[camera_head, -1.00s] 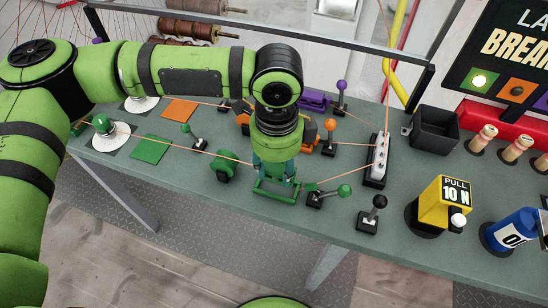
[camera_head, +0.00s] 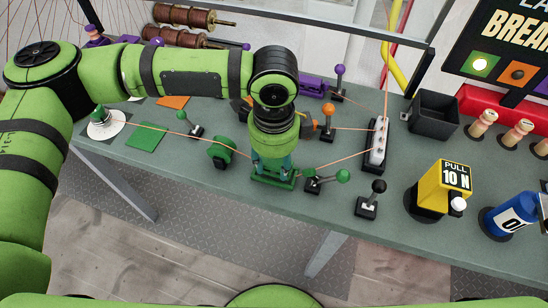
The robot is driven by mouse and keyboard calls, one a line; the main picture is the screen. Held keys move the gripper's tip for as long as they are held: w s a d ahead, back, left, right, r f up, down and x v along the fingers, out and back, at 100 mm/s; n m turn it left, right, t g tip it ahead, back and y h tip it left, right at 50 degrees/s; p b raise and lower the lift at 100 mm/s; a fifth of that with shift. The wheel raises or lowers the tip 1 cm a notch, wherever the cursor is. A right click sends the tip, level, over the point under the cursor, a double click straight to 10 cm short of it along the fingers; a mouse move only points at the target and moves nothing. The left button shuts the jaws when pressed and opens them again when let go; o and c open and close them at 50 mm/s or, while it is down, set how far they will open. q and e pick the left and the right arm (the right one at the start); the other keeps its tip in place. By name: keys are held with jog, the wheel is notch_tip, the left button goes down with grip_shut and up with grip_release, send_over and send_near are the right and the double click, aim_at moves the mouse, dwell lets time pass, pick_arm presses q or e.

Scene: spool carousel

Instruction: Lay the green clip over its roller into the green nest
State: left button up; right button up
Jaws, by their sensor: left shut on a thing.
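My left gripper (camera_head: 272,172) points straight down over the green nest (camera_head: 273,183), a low green frame near the table's front edge. It is shut on the green clip, which is mostly hidden by the fingers and wrist. The green roller (camera_head: 221,153) stands on the table just left of the gripper. A thin orange-brown line runs from the green spool (camera_head: 101,117) at the left past the roller to the gripper, and goes on right toward the white terminal block (camera_head: 378,145). Whether the clip touches the nest cannot be told. My right gripper is not in view.
A green-knobbed lever (camera_head: 326,180) stands close right of the nest, and a black-knobbed lever (camera_head: 368,201) farther right. Another green-knobbed lever (camera_head: 191,126) is behind the roller. An orange-knobbed lever (camera_head: 328,121) stands behind the gripper. The front table strip left of the nest is clear.

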pick_arm(q)
jog(key=shift+f, duration=0.75)
jog(key=o, duration=1.3)
jog(key=shift+c, duration=0.2)
jog(key=shift+r, duration=0.1)
notch_tip(320, 180, up, 12)
